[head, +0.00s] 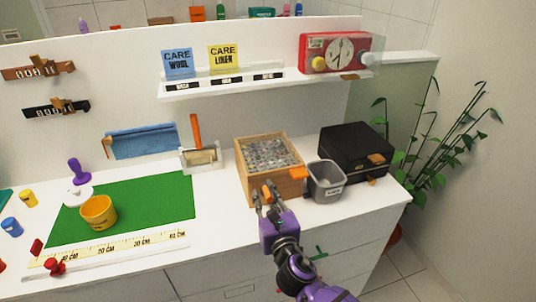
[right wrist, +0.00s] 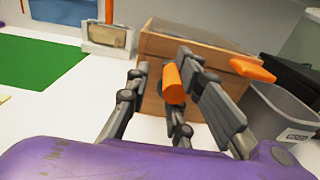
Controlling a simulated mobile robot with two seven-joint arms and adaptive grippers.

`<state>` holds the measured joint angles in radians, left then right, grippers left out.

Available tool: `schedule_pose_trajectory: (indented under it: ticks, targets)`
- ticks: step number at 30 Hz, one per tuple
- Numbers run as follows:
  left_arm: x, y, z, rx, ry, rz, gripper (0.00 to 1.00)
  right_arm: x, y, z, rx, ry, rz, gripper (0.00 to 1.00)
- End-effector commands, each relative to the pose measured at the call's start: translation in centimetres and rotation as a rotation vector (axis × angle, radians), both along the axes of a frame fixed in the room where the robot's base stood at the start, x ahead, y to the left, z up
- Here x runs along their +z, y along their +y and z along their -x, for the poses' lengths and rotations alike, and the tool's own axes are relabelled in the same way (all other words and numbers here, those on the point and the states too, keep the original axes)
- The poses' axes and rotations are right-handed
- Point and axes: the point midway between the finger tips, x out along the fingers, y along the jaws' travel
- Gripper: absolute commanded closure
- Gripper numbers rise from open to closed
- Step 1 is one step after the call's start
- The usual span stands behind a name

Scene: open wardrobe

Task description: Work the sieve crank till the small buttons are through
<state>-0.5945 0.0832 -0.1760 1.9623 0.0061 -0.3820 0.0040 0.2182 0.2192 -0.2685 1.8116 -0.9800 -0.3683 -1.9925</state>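The sieve is a wooden box (head: 245,163) filled with many small grey buttons (head: 268,152), standing on the white counter. Its orange crank knob (right wrist: 173,83) shows on the front side, with an orange bar (right wrist: 252,68) higher on the right. My right gripper (head: 265,194) is at the box's front. In the right wrist view its fingers (right wrist: 165,85) stand apart on either side of the knob, with a gap on the left; the right finger overlaps or touches it. A grey bin (head: 326,184) stands right of the box. My left gripper is not in view.
A black box (head: 355,150) stands behind the bin. A green mat (head: 150,205) with a yellow cup (head: 98,211) lies to the left. A holder with an orange handle (head: 196,132) is behind left. A shelf (head: 225,83) with a red timer (head: 335,52) hangs above.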

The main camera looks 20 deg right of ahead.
Motion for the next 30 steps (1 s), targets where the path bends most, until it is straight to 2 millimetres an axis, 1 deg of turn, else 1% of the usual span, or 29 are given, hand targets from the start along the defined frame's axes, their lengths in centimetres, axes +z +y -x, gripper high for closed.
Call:
schedule_pose_trajectory:
  ticks: [3, 7, 18, 21, 30]
  targets:
    - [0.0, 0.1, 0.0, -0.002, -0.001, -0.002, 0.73, 0.0, 0.4, 0.0, -0.001, 0.001, -0.001, 0.79]
    - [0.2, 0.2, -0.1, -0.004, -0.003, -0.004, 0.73, 0.0, -0.2, 0.0, -0.001, 0.001, 0.001, 0.79]
    - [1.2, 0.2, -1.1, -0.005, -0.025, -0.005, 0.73, 0.0, -3.8, -0.1, -0.003, 0.001, 0.003, 0.79]
    - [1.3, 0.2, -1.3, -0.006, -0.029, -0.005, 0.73, 0.0, -4.4, -0.2, -0.003, 0.001, 0.001, 0.79]
    - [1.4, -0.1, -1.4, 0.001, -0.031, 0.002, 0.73, -0.1, -4.5, -0.1, -0.002, 0.002, 0.000, 0.79]
